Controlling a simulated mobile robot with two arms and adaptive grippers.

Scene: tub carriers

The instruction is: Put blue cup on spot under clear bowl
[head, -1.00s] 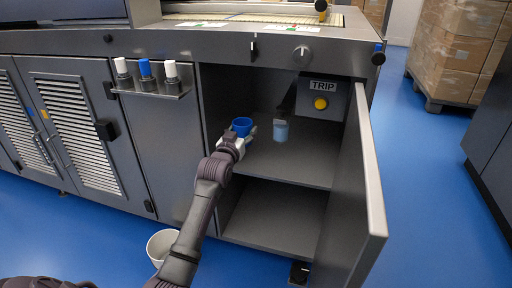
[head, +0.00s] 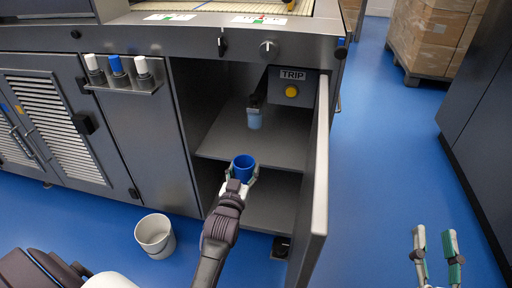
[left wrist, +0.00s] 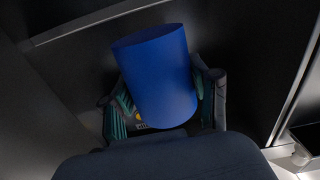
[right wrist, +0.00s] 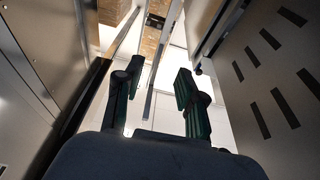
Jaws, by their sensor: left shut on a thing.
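The blue cup (head: 243,168) is held by my left gripper (head: 241,180) in front of the open cabinet, near the front edge of its upper shelf. In the left wrist view the blue cup (left wrist: 158,78) sits between the two fingers, somewhat tilted in the picture. A pale blue see-through vessel (head: 254,121) is further back over the upper shelf, below a dark fitting. I cannot tell whether it touches the shelf, and no marked spot is clear to see. My right gripper (head: 437,250) is open and empty at the lower right; its fingers stand apart in the right wrist view (right wrist: 158,95).
The open cabinet door (head: 316,180) stands just right of the cup. A TRIP box with a yellow button (head: 292,91) is at the cabinet's back right. A white bucket (head: 155,236) stands on the floor. Capped bottles sit on a side rack (head: 127,87).

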